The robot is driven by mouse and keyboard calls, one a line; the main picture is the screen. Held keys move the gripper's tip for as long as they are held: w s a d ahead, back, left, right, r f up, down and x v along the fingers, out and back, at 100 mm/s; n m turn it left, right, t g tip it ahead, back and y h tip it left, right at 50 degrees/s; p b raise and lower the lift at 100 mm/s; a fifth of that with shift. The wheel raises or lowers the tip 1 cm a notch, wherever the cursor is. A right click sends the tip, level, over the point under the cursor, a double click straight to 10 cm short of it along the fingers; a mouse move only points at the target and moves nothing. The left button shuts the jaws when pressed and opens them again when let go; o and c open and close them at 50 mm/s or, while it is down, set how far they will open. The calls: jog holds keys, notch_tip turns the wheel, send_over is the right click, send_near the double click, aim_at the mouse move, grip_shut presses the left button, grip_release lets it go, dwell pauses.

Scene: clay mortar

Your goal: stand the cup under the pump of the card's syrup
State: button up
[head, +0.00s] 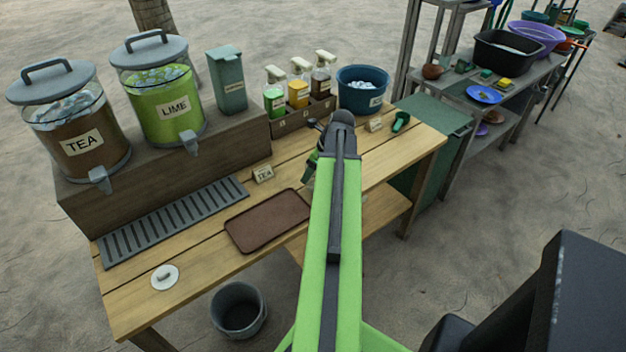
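Three syrup pump bottles stand in a wooden rack (304,117) at the back of the table: a green one (274,99), a yellow one (298,92) and a dark brown one (321,82). Their labels are too small to read. A small card (263,174) reading TEA stands in front of the wooden riser. Another small card (375,124) stands right of my arm, its writing unreadable. My gripper (311,168) is over the table in front of the rack, mostly hidden behind my arm. Its fingers cannot be made out. I see no cup; my arm may hide it.
TEA (81,136) and LIME (169,104) dispensers and a teal bin (228,80) stand on the riser (165,160). A drip grate (174,221), brown tray (268,221) and white lid (165,277) lie in front. A blue ice tub (362,90) and green scoop (401,121) are right.

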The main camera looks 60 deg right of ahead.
notch_tip(320, 180, down, 2)
jog(key=shift+f+b, duration=0.2)
jog(key=shift+b, duration=0.25)
jog(key=shift+r, duration=0.25)
jog(key=shift+f, duration=0.2)
jog(key=o, duration=1.3)
jog(key=shift+o, duration=0.2)
jog(key=shift+s+r+p, duration=0.1)
jog(key=shift+r+p, duration=0.45)
jog(key=shift+p, duration=0.05)
jog(key=p+v, duration=1)
jog(key=v, duration=0.1)
jog(key=shift+s+r, duration=0.1)
jog(key=shift+r, duration=0.05)
